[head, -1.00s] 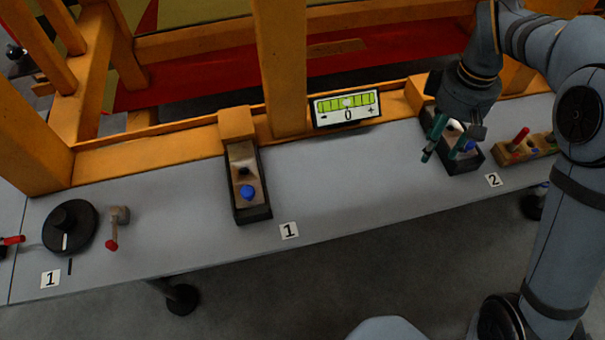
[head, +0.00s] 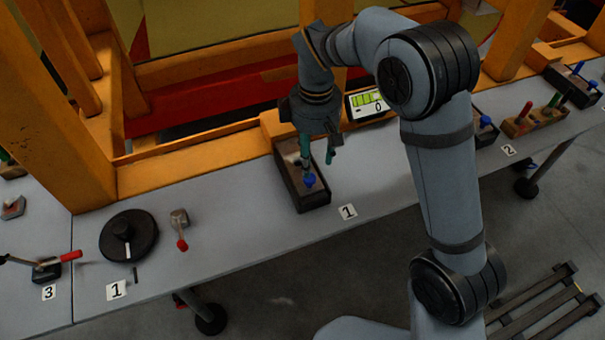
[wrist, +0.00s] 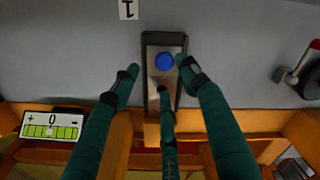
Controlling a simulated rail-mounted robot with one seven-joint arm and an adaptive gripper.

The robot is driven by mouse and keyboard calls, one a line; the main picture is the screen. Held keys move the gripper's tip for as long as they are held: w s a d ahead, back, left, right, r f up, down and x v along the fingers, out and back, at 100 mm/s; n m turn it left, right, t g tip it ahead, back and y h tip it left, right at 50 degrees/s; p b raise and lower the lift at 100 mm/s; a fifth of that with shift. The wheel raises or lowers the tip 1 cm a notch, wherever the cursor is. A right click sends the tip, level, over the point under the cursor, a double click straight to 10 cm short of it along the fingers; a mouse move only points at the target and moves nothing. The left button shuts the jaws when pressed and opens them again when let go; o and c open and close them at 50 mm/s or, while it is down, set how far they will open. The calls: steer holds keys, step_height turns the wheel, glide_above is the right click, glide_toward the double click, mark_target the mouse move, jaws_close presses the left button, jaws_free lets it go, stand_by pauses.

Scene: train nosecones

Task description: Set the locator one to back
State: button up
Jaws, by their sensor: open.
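The number one locator (head: 313,200) is a dark box with a pale sloped top and a blue knob (head: 310,180). It sits on the grey table beside a label "1" (head: 348,211). The knob is near the box's front end. My gripper (head: 318,160) is over the box, open and empty, fingers pointing down. In the wrist view, the locator (wrist: 147,60) lies between the spread green fingers of my gripper (wrist: 158,75), and its blue knob (wrist: 164,62) is in plain sight. I cannot tell whether a finger touches the box. My gripper partly hides the box's back end in the head view.
A display (head: 366,104) reading 0 stands behind, partly covered by my arm. A black dial (head: 129,236) and a red-tipped lever (head: 180,229) are on the left. A second blue-knobbed box (head: 486,126) is on the right. The orange frame (head: 190,150) runs along the back edge.

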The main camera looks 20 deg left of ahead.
steer(key=f, duration=0.5)
steer(key=shift+s+a+f, duration=0.2)
steer(key=shift+a+f, duration=0.05)
steer(key=shift+f, duration=0.15)
steer(key=shift+s+a+f, duration=0.1)
steer(key=shift+f, duration=0.1)
steer(key=shift+c, duration=1.2)
steer(key=c, duration=0.8)
jaws_close()
